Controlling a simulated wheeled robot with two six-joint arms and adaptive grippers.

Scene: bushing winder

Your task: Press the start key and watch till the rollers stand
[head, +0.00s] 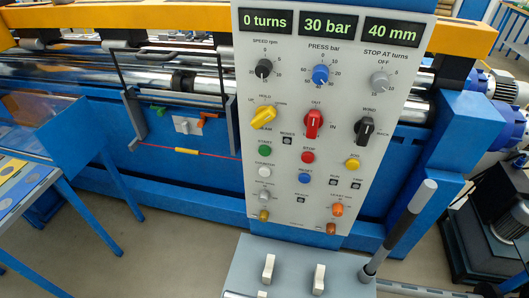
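The start key is a round green button (265,151) under the label START, on the left of the upright white control panel (336,120). A red stop button (308,157) sits to its right. The displays at the panel top read 0 turns (265,22), 30 bar (328,24) and 40 mm (393,29). The shiny steel rollers (95,68) lie across the machine behind the panel, which hides part of them. One still picture does not show whether they turn. Neither of my grippers is in view.
Around the keys are a yellow lever knob (263,117), a red knob (313,123) and a black knob (364,130). A grey lever (402,225) rises beside the grey pedestal (245,270) below. A blue side table (25,190) stands at left.

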